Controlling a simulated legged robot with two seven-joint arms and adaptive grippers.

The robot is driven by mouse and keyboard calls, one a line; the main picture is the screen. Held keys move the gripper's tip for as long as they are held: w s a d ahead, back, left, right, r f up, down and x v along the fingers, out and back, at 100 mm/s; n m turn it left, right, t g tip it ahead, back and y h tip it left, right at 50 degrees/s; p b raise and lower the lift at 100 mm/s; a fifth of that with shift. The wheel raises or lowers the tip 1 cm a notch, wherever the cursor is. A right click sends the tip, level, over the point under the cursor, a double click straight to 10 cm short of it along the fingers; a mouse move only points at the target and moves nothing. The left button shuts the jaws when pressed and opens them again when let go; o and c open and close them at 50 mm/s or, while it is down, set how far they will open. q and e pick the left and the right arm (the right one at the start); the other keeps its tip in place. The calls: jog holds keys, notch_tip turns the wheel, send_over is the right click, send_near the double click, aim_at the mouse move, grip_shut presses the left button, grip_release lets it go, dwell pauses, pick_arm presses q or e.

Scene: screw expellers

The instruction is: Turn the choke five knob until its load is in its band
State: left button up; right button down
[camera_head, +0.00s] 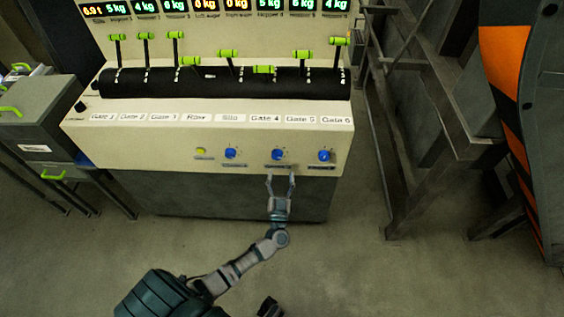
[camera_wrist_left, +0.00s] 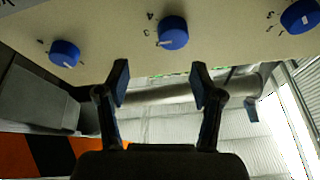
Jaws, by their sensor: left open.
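Three blue knobs sit in a row low on the cream console: a left one (camera_head: 231,153), a middle one (camera_head: 278,154) and a right one (camera_head: 324,155). Their small labels are unreadable, so I cannot confirm which is choke five. My left gripper (camera_head: 280,177) is open and empty, just below the middle knob and apart from it. The left wrist view looks turned over: the middle knob (camera_wrist_left: 173,33) lies beyond the open fingertips (camera_wrist_left: 160,80), with a white pointer mark and small numbers around it. My right gripper is not in view.
A row of lit kg displays (camera_head: 236,5) tops the console, some orange, others green. Green-handled levers (camera_head: 231,56) rise from a black slotted strip. A yellow button (camera_head: 201,152) is left of the knobs. Grey cabinets (camera_head: 40,140) stand left, a metal frame (camera_head: 400,190) right.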

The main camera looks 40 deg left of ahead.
aim_at(276, 159)
pick_arm(q)
jog(key=w+a+r, duration=0.1)
jog(key=w+a, duration=0.3)
jog(key=a, duration=0.2)
jog(key=shift+w+b, duration=0.2)
jog(key=shift+b, duration=0.1)
jog(key=shift+d+r, duration=0.25)
jog(key=shift+d, duration=0.4)
jog(key=shift+d+r, duration=0.2)
jog(key=shift+d, duration=0.4)
jog(key=c, duration=0.7)
jog(key=shift+s+a, duration=0.1)
jog(key=c, duration=0.4)
jog(key=shift+a, duration=0.35)
jog(key=shift+c, duration=0.3)
jog(key=shift+a+f, duration=0.25)
jog(key=shift+a, duration=0.2)
jog(key=shift+d, duration=0.4)
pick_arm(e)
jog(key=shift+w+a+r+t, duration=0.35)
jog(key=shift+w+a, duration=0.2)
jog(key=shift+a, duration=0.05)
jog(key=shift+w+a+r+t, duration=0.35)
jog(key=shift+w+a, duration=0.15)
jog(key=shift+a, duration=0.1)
